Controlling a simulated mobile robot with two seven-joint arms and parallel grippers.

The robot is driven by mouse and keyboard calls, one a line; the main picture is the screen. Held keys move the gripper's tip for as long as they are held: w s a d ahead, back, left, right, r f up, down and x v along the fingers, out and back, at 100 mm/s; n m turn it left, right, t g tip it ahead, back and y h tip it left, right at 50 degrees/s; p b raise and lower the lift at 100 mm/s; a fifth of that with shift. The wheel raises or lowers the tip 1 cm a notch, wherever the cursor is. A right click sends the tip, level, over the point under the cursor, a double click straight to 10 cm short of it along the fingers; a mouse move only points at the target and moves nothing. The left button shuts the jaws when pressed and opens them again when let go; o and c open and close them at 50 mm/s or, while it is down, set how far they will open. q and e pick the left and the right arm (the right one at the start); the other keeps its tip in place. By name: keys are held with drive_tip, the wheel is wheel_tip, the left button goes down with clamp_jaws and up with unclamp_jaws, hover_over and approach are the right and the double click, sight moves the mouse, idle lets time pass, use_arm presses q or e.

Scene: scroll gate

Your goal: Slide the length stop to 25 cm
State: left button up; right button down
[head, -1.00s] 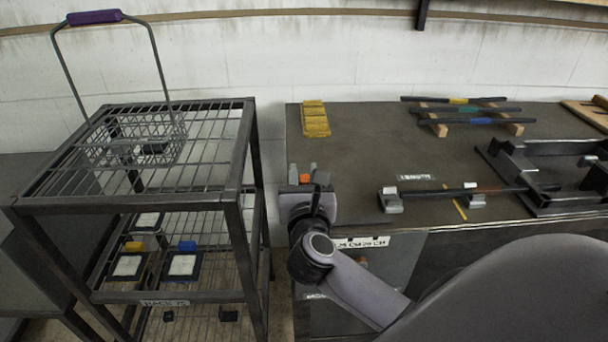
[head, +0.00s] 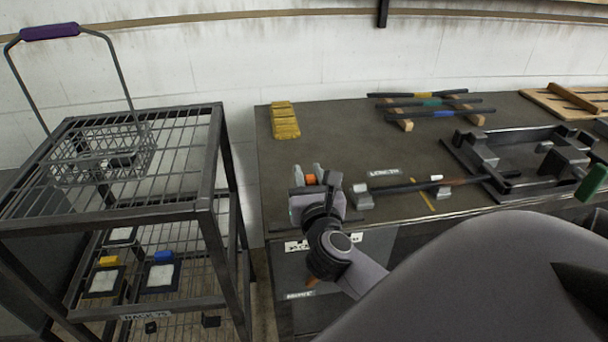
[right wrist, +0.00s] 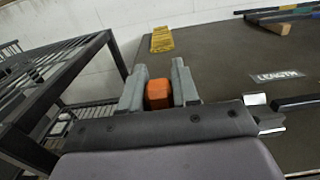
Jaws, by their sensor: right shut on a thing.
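My right gripper (head: 312,175) is shut on a small orange block, which appears to be the length stop (right wrist: 158,94). The block sits between the two grey fingers, and its base is hidden by the gripper. In the head view the gripper is at the bench's front edge, left of the near end of a dark rod (head: 400,187). A white label with centimetre marks (head: 305,245) is on the bench front just below the gripper. Its figures are too blurred to read surely. My left gripper is not in view.
The rod lies in pale brackets (head: 362,198) near a LENGTH label (head: 384,173). A dark metal frame (head: 465,165) is at right. A wire rack (head: 215,150) stands left. The bench middle is clear.

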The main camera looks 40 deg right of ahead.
drive_tip(key=c, duration=0.9)
unclamp_jaws()
drive_tip(key=shift+a, duration=0.1)
drive_tip(key=b+v, duration=0.1)
drive_tip(key=v, duration=0.6)
drive_tip(key=shift+s, duration=0.1)
